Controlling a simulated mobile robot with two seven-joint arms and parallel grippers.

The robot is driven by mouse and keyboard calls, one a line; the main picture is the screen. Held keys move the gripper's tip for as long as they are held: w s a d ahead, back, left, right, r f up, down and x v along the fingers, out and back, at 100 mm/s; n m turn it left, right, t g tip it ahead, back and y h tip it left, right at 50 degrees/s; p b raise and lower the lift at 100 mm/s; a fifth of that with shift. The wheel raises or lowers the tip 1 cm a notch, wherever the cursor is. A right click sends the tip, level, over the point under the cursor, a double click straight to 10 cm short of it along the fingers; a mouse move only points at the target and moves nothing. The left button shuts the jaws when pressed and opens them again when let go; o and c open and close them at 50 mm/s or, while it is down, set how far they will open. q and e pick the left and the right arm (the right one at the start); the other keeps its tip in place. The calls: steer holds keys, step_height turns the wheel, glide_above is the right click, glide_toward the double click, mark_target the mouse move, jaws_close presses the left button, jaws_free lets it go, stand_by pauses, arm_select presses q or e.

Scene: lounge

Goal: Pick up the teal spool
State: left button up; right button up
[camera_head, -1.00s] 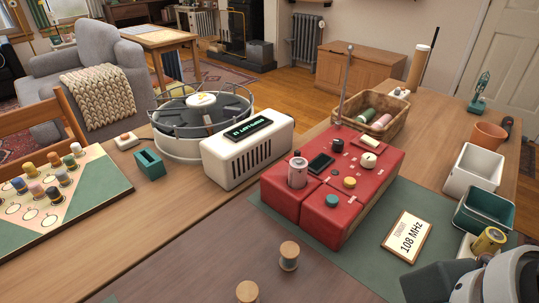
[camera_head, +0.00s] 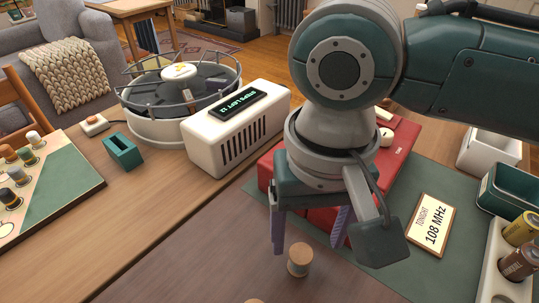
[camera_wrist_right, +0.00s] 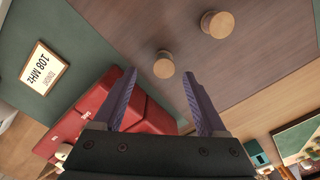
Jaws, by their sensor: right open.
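I cannot make out a teal spool for certain now. A spool (camera_head: 300,260) with a pale wooden top stands on the dark table area, just below my right gripper in the head view. Only the top edge of a second one (camera_head: 254,300) shows at the bottom. The right wrist view shows two round wooden tops, one near the fingers (camera_wrist_right: 163,66) and one farther off (camera_wrist_right: 218,24). Their thread colour is not clear. My right gripper (camera_head: 308,238) is open and empty, pointing down above the table; its spread fingers also show in the right wrist view (camera_wrist_right: 158,85). My left gripper is out of view.
A red console (camera_head: 268,167) stands behind my right gripper, partly hidden by the arm. A white display box (camera_head: 220,135) is left of it. A "108 MHz" card (camera_head: 430,222) lies on the green mat. A peg board (camera_head: 65,190) is at the left.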

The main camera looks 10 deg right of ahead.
mark_target(301, 253)
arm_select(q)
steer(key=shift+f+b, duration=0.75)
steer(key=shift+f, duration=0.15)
arm_select(e)
steer(key=f, duration=0.4)
steer(key=shift+a+f, duration=0.25)
steer(key=shift+f, duration=0.1)
steer(key=shift+c, duration=0.2)
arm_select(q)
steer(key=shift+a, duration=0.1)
arm_select(e)
jaws_close()
